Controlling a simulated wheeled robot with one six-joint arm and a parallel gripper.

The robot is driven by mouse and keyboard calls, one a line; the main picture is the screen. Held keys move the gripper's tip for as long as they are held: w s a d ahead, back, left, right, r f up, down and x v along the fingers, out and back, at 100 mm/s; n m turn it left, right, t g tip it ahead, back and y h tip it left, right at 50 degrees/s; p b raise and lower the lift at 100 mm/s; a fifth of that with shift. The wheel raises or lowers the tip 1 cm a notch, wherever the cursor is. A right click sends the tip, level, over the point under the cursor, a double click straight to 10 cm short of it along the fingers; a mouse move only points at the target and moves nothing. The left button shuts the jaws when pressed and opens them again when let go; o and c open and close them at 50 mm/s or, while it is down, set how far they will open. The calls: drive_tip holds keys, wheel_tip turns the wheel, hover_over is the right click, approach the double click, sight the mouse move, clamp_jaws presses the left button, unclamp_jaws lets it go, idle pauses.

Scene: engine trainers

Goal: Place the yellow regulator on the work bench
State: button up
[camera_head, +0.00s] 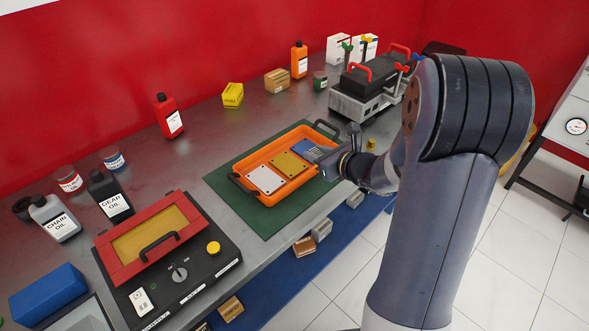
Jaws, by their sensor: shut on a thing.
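A flat yellow plate (289,165), the likeliest yellow regulator in view, lies in the middle of an orange tray (252,156). A white plate (265,180) lies to its left and a blue-grey plate (314,149) to its right. The tray rests on a green mat (220,181) on the grey work bench (204,137). The fingertips are small and partly hidden, so the hold is not clear.
A black control box (207,264) with a red-framed lid stands at front left. Bottles and boxes line the back, including a yellow box (232,95). A machine with red handles (365,95) stands at back right. Bare bench shows behind the tray.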

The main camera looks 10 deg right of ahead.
sight(308, 178)
drive_tip(key=shift+d+f+n+g, duration=0.3)
drive_tip(key=shift+d+f+n, duration=0.05)
drive_tip(key=shift+d+n, duration=0.1)
wheel_tip(308, 178, down, 10)
drive_tip(key=shift+b, duration=0.65)
drive_tip(key=shift+f+b, duration=0.25)
drive_tip(key=shift+b, duration=0.05)
drive_tip(key=o, duration=1)
drive_tip(key=shift+r, duration=0.1)
